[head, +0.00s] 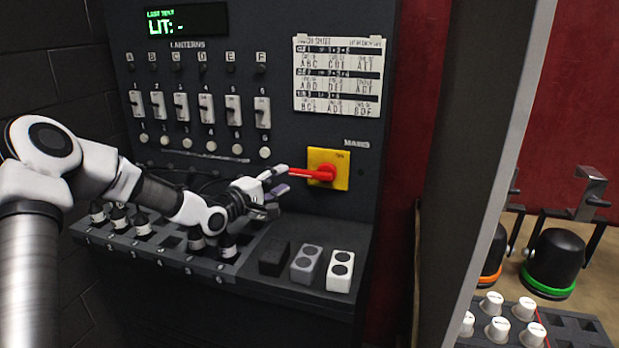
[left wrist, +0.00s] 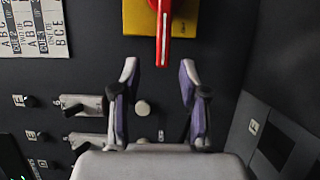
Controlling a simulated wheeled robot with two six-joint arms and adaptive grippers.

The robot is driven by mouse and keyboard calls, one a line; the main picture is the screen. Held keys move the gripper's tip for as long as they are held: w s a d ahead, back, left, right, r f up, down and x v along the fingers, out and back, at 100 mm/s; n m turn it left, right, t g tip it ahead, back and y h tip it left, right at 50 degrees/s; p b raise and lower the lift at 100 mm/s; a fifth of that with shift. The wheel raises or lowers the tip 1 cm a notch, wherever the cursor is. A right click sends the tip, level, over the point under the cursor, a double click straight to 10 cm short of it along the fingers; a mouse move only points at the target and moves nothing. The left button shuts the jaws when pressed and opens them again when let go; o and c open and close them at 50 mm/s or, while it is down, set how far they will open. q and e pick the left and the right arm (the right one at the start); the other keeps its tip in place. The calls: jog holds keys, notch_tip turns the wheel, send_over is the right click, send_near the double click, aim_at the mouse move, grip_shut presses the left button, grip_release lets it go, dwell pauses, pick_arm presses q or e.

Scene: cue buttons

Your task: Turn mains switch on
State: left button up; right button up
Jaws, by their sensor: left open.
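The mains switch is a red lever (head: 312,174) on a yellow plate (head: 341,168), on the dark panel under the MAINS label. In the head view the lever lies roughly level and points left. My left gripper (head: 281,180) is just left of the lever's free end. In the left wrist view the red lever (left wrist: 163,32) comes down from the yellow plate (left wrist: 198,18) at the top. My left gripper (left wrist: 158,85) is open there, with the lever's tip between and just beyond its two fingertips. Nothing is held. My right gripper is not in view.
Several white lantern switches (head: 207,106) and a cue sheet (head: 338,75) are on the panel. The display (head: 187,21) reads LIT: -. A ledge below holds several dark plugs and black, grey and white blocks (head: 341,271). A grey partition (head: 490,150) stands at right.

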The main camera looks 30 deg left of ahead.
aim_at(295, 173)
pick_arm(q)
jog(key=w, duration=0.4)
jog(key=w+d+f, duration=0.1)
jog(key=w, duration=0.1)
jog(key=shift+p, duration=0.3)
jog(key=shift+s+r, duration=0.3)
jog(key=shift+r, duration=0.05)
jog(key=shift+s+r, duration=0.15)
jog(key=shift+s, duration=0.05)
jog(key=shift+c, duration=0.6)
jog(key=shift+w, duration=0.15)
grip_shut()
